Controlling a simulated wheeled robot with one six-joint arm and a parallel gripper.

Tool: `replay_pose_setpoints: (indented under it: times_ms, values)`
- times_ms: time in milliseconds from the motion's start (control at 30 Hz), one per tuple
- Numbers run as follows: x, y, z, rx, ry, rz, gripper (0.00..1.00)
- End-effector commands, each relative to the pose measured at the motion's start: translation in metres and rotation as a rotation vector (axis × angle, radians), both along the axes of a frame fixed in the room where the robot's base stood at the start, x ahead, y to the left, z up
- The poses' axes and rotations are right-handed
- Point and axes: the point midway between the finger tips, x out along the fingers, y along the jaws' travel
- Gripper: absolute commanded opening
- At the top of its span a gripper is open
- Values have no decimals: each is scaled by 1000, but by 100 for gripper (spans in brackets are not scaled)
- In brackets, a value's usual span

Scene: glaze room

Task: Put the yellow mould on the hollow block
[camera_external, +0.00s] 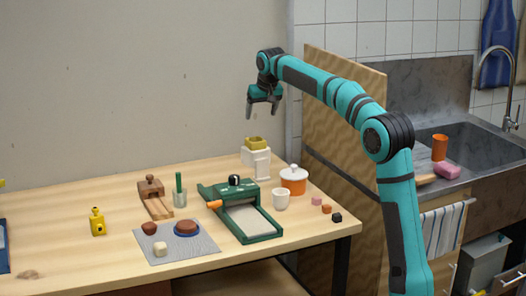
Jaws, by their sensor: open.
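A yellow, open-topped piece that looks like the mould (256,141) sits on top of a white upright block (259,164) near the back right of the table. The white block is probably the hollow block, but its openings are too small to make out. In this view, the mould appears to rest level on the block's top. My gripper (262,109) is open and empty, pointing down in the air above the mould, apart from it.
A green slab roller (250,222), an orange lidded pot (294,179) and a white cup (280,199) stand near the block. A yellow bottle-like object (97,222) stands at left. A grey mat (198,247) holds several lumps. The front left tabletop is mostly clear.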

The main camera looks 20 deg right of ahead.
Motion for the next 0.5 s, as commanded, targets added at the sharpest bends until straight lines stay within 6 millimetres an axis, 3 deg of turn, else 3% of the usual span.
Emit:
replay_pose_setpoints:
  times_ms: [267,500]
  values:
    - [-14,-5,10,4,-31,1,76]
    - [-70,-23,45,19,-166,7,76]
